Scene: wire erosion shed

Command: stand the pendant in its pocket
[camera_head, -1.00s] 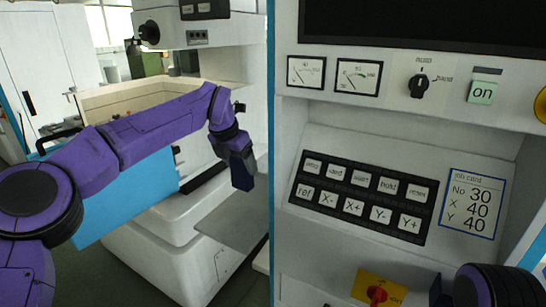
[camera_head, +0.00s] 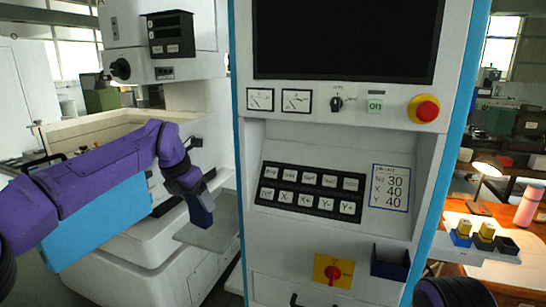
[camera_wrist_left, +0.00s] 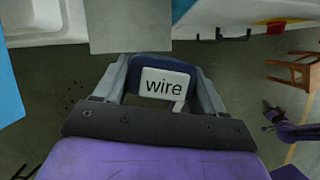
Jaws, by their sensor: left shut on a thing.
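My left gripper (camera_head: 188,186) is in front of the white machine, left of the control console. It is shut on the pendant (camera_head: 201,210), a dark blue block that hangs below the fingers. In the left wrist view the pendant (camera_wrist_left: 165,67) sits between the two grey fingers, its white label reading "wire" facing the camera. The pocket (camera_head: 389,265) is a dark blue open-topped box on the console's lower front, right of the red knob. It looks empty from here, though its inside is barely seen. The pendant is apart from it, to the left.
The console (camera_head: 330,140) has a keypad (camera_head: 311,191), an emergency stop (camera_head: 424,109) and a red knob on a yellow plate (camera_head: 333,272). A grey shelf (camera_head: 215,222) juts out near the pendant. A bench with a lamp (camera_head: 487,166) stands at right.

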